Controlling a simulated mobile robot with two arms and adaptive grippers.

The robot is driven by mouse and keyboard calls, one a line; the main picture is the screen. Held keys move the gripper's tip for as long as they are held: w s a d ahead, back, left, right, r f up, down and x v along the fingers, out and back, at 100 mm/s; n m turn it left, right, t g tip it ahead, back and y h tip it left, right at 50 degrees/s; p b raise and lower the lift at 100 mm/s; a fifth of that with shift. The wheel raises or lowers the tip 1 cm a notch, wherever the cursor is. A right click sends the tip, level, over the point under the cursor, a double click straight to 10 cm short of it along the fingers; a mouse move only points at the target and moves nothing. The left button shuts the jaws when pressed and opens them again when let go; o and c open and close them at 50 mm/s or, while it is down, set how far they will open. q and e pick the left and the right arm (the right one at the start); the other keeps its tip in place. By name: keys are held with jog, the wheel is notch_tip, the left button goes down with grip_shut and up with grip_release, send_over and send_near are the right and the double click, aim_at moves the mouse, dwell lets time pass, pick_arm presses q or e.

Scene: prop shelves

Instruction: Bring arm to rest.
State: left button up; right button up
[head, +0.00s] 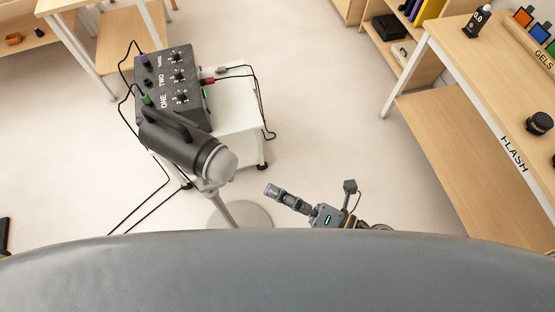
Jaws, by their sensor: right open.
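My right gripper (272,191) shows in the head view just beyond the front edge of my grey body. It is open and points left, with nothing seen between its fingers. It is over the floor, to the right of the lamp's round stand base, and looks apart from the lamp. My left gripper is not in view.
A spotlight (185,145) on a stand (245,215) is left of my right gripper. A dark control box (172,85) with cables sits on a white trolley (236,100) behind it. A wooden prop table (480,62) stands right. The floor (330,110) between is clear.

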jog(key=shift+f, duration=0.1)
jog(key=w+d+f+m+h+b, duration=0.2)
jog(key=d+f+m+h+b, duration=0.3)
jog(key=f, duration=0.8)
jog(key=w+d+f+m+t+h+b, duration=0.1)
jog(key=d+f+m+h, duration=0.2)
jog(key=d+f+m, duration=0.7)
jog(key=w+d+f+m+h+b, duration=0.2)
jog(key=f+m+h, duration=0.1)
jog(key=f, duration=1.3)
jog(key=s+d+f+m+g+h+b, duration=0.2)
jog(key=s+d+f+m, duration=0.15)
jog(key=f, duration=0.35)
jog(key=s+d+f+m+g+h+b, duration=0.1)
jog(key=s+d+f+m, duration=0.15)
jog(key=s+f, duration=0.35)
jog(key=s+f+m+g+h+b, duration=0.1)
jog(key=s+f+m+g+b, duration=0.2)
jog(key=s+f, duration=0.9)
jog(key=s+m+g, duration=0.2)
jog(key=s+m, duration=0.1)
jog(key=m, duration=0.1)
jog(key=shift+s+d+f+g+h, duration=0.2)
jog(key=shift+s+f+g+h, duration=0.1)
jog(key=shift+s, duration=0.1)
